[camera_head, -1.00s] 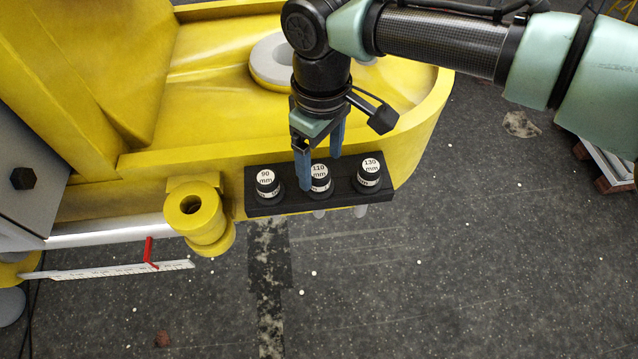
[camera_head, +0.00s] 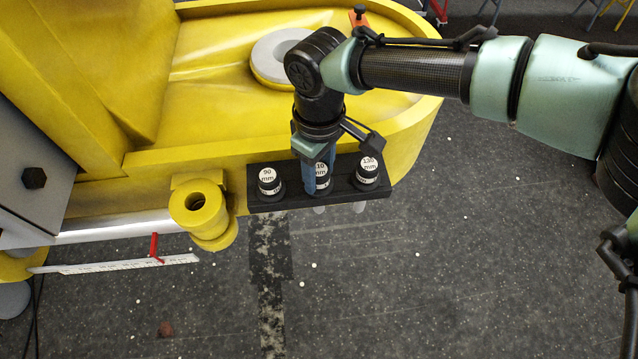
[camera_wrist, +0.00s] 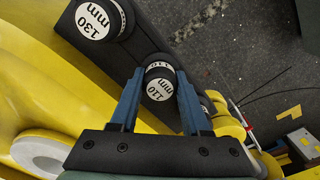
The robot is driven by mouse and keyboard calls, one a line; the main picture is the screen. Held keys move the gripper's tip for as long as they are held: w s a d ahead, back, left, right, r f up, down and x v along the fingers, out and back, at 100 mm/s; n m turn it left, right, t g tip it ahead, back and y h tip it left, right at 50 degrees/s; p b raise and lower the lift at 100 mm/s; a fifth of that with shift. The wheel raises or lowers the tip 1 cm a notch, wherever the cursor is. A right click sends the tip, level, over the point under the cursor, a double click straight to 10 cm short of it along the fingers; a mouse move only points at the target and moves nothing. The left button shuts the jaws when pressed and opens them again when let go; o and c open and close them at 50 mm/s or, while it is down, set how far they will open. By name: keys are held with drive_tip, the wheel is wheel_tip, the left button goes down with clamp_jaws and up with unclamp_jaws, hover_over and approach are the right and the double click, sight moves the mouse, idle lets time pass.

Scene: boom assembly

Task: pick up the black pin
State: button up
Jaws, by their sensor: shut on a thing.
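Three black-capped pins with white round labels stand in a black holder block (camera_head: 297,199). They are the 90 mm pin (camera_head: 268,179) at left, the 110 mm pin (camera_head: 321,170) in the middle and the 130 mm pin (camera_head: 368,169) at right. My gripper (camera_head: 319,190) is down at the 110 mm pin, and its blue fingers partly hide that cap. In the wrist view, my gripper (camera_wrist: 158,80) is shut on the 110 mm pin (camera_wrist: 160,88), one finger on each side of its cap. That pin still sits in the block, with its shank showing below.
The block is at the edge of a large yellow boom part (camera_head: 210,120). A yellow hollow boss (camera_head: 199,205) is left of the block. A white ruler with a red marker (camera_head: 120,264) is farther left. A grey ring (camera_head: 275,58) lies behind my arm. The floor in front is clear.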

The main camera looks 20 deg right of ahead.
clamp_jaws()
drive_tip(key=shift+r, duration=0.1)
idle(0.9)
wheel_tip(320, 180, up, 18)
drive_tip(key=b, duration=0.4)
idle(0.3)
drive_tip(key=shift+b, duration=0.3)
